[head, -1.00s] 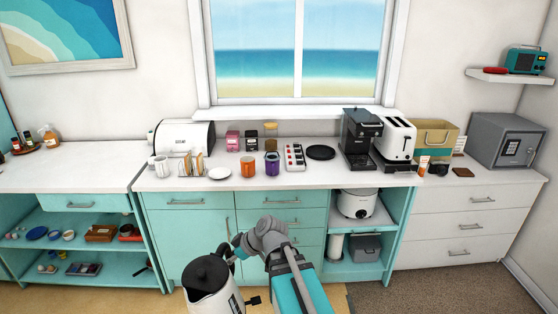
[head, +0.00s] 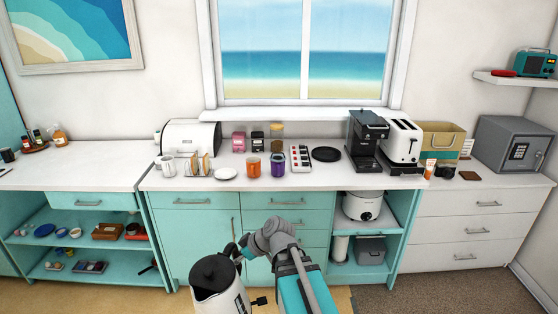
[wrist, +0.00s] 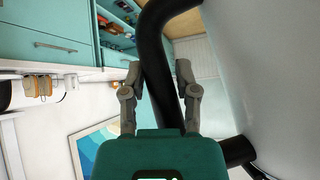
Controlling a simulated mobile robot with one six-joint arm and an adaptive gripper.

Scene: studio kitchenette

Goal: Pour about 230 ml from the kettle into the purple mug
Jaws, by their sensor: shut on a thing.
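The kettle (head: 216,281) is white with a dark lid and black handle, at the bottom of the head view, in front of the counter and below its top. My gripper (wrist: 158,82) is shut on the kettle's black handle (wrist: 153,45) in the wrist view. The kettle's pale body (wrist: 250,75) fills the right of that view. In the head view the kettle looks about upright; its fill is hidden. The purple mug (head: 278,164) stands on the counter, right of an orange mug (head: 253,168), well beyond my gripper. Its inside cannot be made out.
The white counter (head: 240,184) also holds a plate (head: 225,174), a toast rack (head: 198,166), a white mug (head: 167,166), a control panel (head: 300,158) and a coffee machine (head: 366,140). Jars (head: 257,141) stand behind. The counter's front strip is clear.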

